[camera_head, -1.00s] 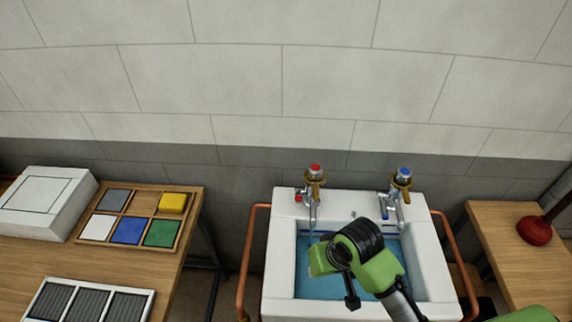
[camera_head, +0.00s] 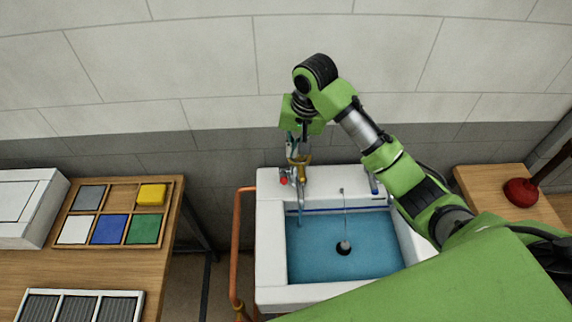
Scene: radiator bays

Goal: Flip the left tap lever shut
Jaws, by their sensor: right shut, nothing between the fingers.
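The left tap (camera_head: 299,176) is brass and chrome and stands at the back left of the white sink (camera_head: 265,250). Its lever has a red end (camera_head: 283,180) and points out to the tap's left side. My right gripper (camera_head: 298,147) is shut and empty. It points down directly over the top of the left tap and hides the tap's head; I cannot tell whether it touches. The right tap (camera_head: 374,184) is mostly hidden behind my right arm, with a bit of blue showing. My left gripper is out of view.
The basin holds blue water (camera_head: 325,268) and a plug (camera_head: 344,246) on a chain. A copper rail (camera_head: 237,250) runs along the sink's left side. A wooden table with a tray of coloured tiles (camera_head: 124,212) stands left; a red plunger (camera_head: 521,192) stands right.

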